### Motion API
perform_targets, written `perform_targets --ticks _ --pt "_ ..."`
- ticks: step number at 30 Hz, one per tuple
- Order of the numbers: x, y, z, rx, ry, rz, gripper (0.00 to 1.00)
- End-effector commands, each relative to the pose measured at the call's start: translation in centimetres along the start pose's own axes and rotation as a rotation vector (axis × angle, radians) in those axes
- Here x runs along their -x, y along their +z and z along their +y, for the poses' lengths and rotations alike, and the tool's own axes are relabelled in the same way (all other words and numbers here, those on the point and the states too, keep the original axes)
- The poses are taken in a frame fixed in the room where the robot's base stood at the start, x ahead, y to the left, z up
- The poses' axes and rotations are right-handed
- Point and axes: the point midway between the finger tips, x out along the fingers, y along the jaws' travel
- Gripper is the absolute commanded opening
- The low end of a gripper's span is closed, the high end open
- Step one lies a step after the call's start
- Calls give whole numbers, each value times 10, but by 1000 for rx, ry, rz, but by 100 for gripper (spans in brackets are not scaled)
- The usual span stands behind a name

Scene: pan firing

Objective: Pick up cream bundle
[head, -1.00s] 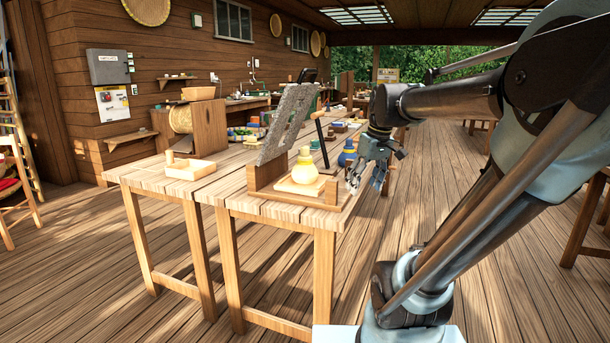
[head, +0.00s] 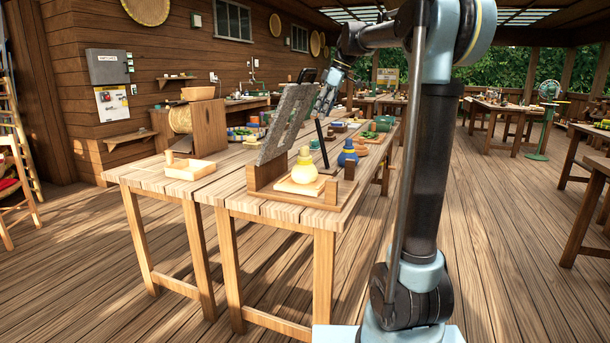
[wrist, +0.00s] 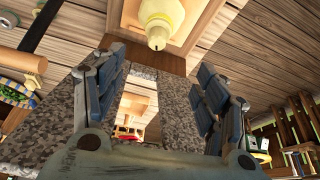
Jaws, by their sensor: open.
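I cannot pick out a cream bundle with certainty. Several small coloured bundles (head: 245,133) lie on the table behind the grey slab in the head view, too small to separate. My gripper (head: 325,98) is raised above the table, beside the top of the slab. In the wrist view its blue-grey fingers (wrist: 160,90) are spread apart, with nothing held between them.
A speckled grey slotted slab (head: 285,125) leans upright in a wooden stand near the table's front. A cream-yellow bottle (head: 304,168) stands before it, and a blue bottle (head: 347,155) stands behind. Open floor lies to the right.

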Motion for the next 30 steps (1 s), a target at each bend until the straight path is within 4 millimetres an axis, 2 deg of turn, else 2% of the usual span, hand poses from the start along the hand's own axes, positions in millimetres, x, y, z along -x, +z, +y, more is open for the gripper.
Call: perform_targets --ticks 5,15,21,30 --pt "-19 -2 1 8 -1 2 66" --pt "-80 -2 1 7 -1 1 66" --pt "-110 -2 1 6 -1 1 66" --pt "-129 -2 2 6 -1 1 66"
